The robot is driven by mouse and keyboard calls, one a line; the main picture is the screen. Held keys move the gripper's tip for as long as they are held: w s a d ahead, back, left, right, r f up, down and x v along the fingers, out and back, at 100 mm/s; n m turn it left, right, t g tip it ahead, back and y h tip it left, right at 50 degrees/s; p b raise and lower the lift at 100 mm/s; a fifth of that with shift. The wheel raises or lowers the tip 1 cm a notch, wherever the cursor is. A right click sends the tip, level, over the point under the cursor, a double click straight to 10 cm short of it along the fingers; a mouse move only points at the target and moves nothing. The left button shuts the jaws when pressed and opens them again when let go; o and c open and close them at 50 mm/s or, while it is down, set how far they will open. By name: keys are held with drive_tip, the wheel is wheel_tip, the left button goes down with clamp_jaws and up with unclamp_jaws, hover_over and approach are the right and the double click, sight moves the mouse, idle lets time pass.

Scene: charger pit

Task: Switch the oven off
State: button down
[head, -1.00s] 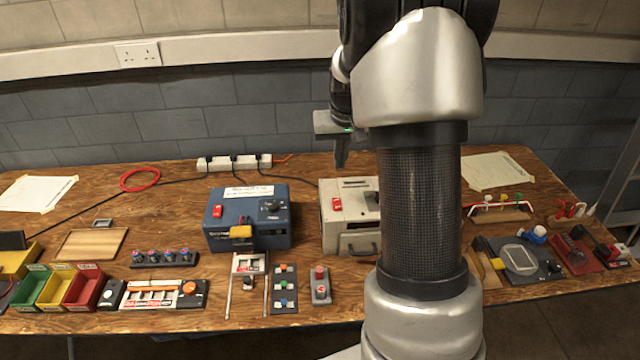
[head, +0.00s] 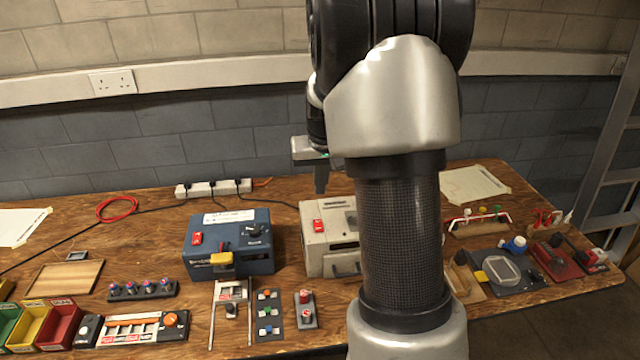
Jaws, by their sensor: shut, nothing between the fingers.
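The oven looks to be the cream box (head: 313,213) with a front handle (head: 347,269) and a red rocker switch (head: 319,226) on its top left; no label names it legibly. My arm hides its right part. Which way the switch is set is too small to tell. My gripper (head: 321,190) points down, shut and empty. In the picture its tip is just above the back left edge of the cream box, apart from the switch; its height and depth are hard to judge.
A blue box (head: 202,261) with its own red switch (head: 197,239) and a yellow part stands left of the cream box. A white power strip (head: 213,188) with cables lies behind. Small control panels (head: 268,325) lie in front. A wooden tray (head: 65,277) is at left.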

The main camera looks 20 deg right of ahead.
drive_tip(key=p+v, duration=0.2)
drive_tip(key=v, duration=1.2)
drive_tip(key=shift+s+f, duration=0.15)
drive_tip(key=shift+s, duration=0.15)
drive_tip(key=s+a+r+n+t+p, duration=0.1)
drive_tip(key=s+a+r, duration=0.1)
drive_tip(key=s+a, duration=0.5)
drive_tip(key=s+a+r+n+t+y+p, duration=0.1)
drive_tip(key=s+a, duration=0.6)
drive_tip(key=s, duration=0.9)
drive_tip(key=shift+r+n+p, duration=0.35)
drive_tip(key=shift+r+n, duration=0.25)
drive_tip(key=shift+r, duration=0.35)
